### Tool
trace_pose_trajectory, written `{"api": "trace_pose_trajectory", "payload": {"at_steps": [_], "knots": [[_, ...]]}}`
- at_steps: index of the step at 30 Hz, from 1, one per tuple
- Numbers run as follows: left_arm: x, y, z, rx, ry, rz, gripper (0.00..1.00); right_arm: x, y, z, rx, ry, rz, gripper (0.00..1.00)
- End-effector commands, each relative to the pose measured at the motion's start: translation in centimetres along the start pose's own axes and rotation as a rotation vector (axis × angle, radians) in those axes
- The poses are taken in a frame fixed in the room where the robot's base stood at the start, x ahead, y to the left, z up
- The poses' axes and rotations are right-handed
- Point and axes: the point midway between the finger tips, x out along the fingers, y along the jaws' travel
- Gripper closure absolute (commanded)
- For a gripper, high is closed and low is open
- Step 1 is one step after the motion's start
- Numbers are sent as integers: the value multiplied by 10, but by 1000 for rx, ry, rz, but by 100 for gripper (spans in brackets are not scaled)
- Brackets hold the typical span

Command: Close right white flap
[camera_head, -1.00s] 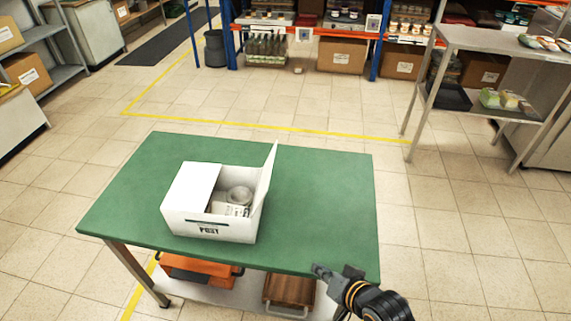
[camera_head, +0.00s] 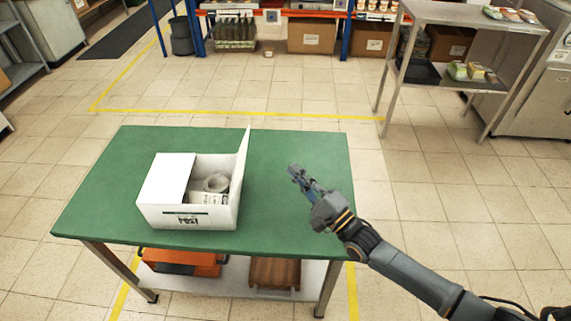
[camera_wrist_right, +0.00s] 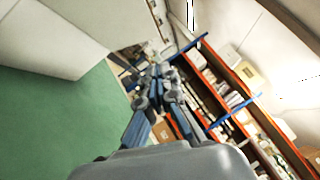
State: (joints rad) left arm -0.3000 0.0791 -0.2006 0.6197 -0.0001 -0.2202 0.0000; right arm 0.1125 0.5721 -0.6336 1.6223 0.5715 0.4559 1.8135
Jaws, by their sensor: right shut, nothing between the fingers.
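A jar (camera_head: 216,183) shows inside the open part. My right gripper (camera_head: 294,171) is shut and empty above the table, to the right of the upright flap and apart from it. In the right wrist view my gripper (camera_wrist_right: 162,72) points past a white panel (camera_wrist_right: 55,38) at upper left, likely the box or flap. My left gripper is not in view.
An orange case (camera_head: 185,262) and a brown wooden crate (camera_head: 274,274) sit on the shelf under the table. A metal rack (camera_head: 470,22) stands at the back right. The table's right part is bare. Open floor surrounds the table.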

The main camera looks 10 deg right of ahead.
Motion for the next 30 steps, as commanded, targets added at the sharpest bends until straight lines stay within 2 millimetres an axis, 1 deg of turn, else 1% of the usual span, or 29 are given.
{"api": "trace_pose_trajectory", "payload": {"at_steps": [1,12,15,19,23,30], "knots": [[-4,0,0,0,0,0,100,11,-3,1,-1,-1,-4,100],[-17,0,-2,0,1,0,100,89,-2,2,-2,-1,0,100],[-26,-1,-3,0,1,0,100,98,-3,16,2,-1,1,100],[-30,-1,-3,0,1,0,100,108,-2,25,-1,0,1,100],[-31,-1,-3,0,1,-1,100,111,0,29,-2,0,2,100],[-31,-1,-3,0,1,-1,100,112,0,29,-3,0,2,100]]}}
